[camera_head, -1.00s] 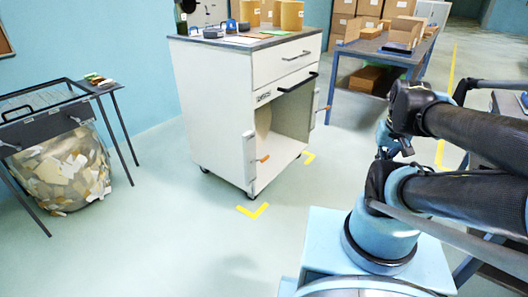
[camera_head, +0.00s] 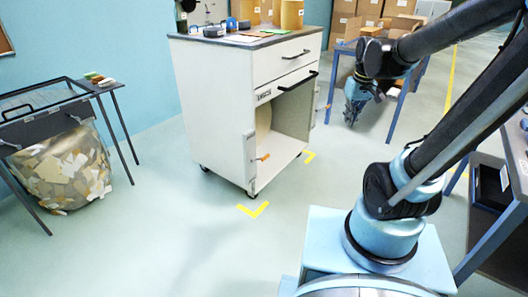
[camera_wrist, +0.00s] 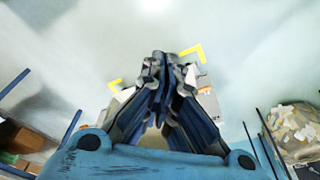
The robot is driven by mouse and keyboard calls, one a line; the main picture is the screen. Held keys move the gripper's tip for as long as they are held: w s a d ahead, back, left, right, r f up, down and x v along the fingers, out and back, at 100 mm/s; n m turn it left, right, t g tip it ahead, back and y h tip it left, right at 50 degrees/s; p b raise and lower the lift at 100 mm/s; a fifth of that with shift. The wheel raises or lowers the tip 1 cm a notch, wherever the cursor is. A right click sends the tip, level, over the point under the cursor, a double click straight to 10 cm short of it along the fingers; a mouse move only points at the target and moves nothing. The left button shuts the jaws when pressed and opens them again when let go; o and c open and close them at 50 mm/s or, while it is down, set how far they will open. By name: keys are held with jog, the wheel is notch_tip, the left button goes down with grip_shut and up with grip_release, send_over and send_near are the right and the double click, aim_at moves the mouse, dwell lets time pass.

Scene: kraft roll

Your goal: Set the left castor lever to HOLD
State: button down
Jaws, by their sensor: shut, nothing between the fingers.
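A white wheeled cabinet (camera_head: 215,110) stands in the middle of the head view. The left orange lever (camera_head: 263,157) is low on its left front post. A second orange lever (camera_head: 327,107) is on the right front side. The HOLD marking and the lever's setting are too small to read. My gripper (camera_head: 350,121) hangs pointing down, to the right of the cabinet and well apart from both levers. In the wrist view its fingers (camera_wrist: 160,62) are together and empty; they hide most of the cabinet (camera_wrist: 207,102).
Yellow floor corners (camera_head: 254,209) mark the floor by the cabinet. A blue table (camera_head: 400,85) with boxes is behind my gripper. A bag of scraps (camera_head: 65,170) sits under a dark stand at left. A blue-legged bench (camera_head: 490,235) is at right. Floor before the cabinet is clear.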

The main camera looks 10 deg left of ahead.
jog(key=w+a+f+n, duration=0.1)
jog(key=w+a+n, duration=0.1)
jog(key=w+a, duration=0.55)
jog(key=w+a+f+n, duration=0.2)
jog(key=a+f, duration=0.3)
jog(key=a, duration=0.4)
jog(key=w+a+f+n, duration=0.2)
jog(key=a+f, duration=0.3)
jog(key=a, duration=0.4)
jog(key=w+a+f+n+g+y, duration=0.1)
jog(key=w+a+f+n, duration=0.1)
jog(key=a+f, duration=0.3)
jog(key=w+a, duration=0.1)
jog(key=a, duration=0.3)
jog(key=shift+w+f, duration=0.35)
jog(key=shift+f, duration=0.05)
send_near(259, 159)
jog(key=shift+w+d+f, duration=0.15)
jog(key=shift+w+f, duration=0.2)
jog(key=shift+f, duration=0.4)
jog(key=shift+s+d+f, duration=0.1)
jog(key=shift+d+f, duration=0.1)
jog(key=shift+f, duration=0.6)
